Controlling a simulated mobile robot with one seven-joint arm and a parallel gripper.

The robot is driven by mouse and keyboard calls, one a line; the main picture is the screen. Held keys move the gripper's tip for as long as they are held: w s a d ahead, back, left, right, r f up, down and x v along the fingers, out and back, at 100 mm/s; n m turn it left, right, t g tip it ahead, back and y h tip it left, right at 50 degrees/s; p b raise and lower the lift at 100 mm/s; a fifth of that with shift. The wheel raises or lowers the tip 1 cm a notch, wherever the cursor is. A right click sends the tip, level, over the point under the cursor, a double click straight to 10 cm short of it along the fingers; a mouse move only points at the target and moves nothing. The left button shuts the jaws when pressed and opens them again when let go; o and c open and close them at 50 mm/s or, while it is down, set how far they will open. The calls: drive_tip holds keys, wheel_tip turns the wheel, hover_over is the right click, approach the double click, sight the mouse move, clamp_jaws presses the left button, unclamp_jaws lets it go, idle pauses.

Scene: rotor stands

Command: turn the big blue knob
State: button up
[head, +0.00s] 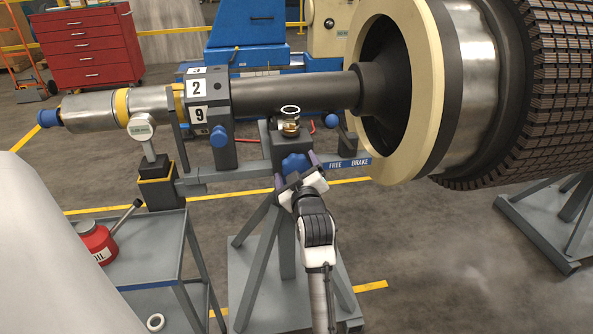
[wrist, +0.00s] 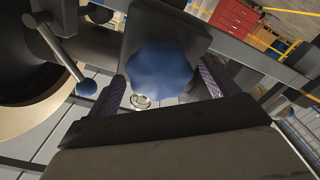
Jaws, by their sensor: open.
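The big blue knob (head: 296,163) is a lobed knob on the front of the dark block under the rotor shaft. In the wrist view the blue knob (wrist: 160,68) fills the space ahead of and between my two fingers. My gripper (head: 298,171) is open, with its purple-grey fingertips on either side of the knob. In the wrist view my gripper (wrist: 163,80) shows a finger to the left and a finger to the right of the knob. I cannot tell whether either finger touches it.
A lever with a blue ball (wrist: 86,88) stands left of the knob in the wrist view. A smaller blue knob (head: 218,138) is on the numbered block. A "FREE BRAKE" label (head: 348,163) is right of my gripper. A cart (head: 150,245) with a red oil can (head: 97,242) stands left.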

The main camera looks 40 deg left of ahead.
drive_tip(key=shift+d, duration=0.1)
drive_tip(key=b+v, duration=0.2)
drive_tip(key=v, duration=1.1)
drive_tip(key=shift+s+d+b, duration=0.2)
drive_tip(key=shift+s+b, duration=0.1)
drive_tip(key=shift+b, duration=0.1)
